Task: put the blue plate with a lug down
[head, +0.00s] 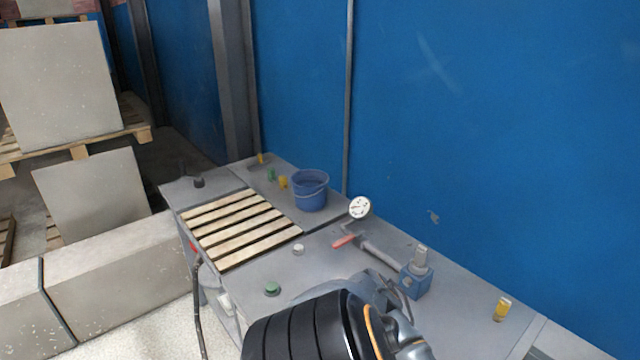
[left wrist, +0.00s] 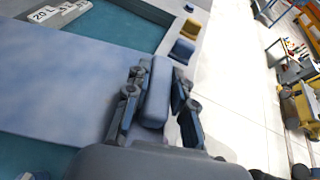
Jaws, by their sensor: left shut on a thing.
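In the left wrist view, the blue plate (left wrist: 60,75) is a broad, flat, blue-grey sheet that fills the left side. Its lug (left wrist: 157,92), a rounded upright block, stands near its right end. My left gripper (left wrist: 155,105) is shut on this lug, with a finger on either side of it. Teal surface (left wrist: 125,28) shows beyond the plate and also below it. I cannot tell whether the plate touches what is under it. The plate and my left gripper do not show in the head view. My right gripper is not in view.
A grey bench (head: 330,270) carries a slatted wooden top (head: 240,228), a blue bucket (head: 310,190), a gauge (head: 360,207) and a green button (head: 272,288). In the left wrist view, a yellow block (left wrist: 181,51) sits on the rim near the plate; pale floor lies to the right.

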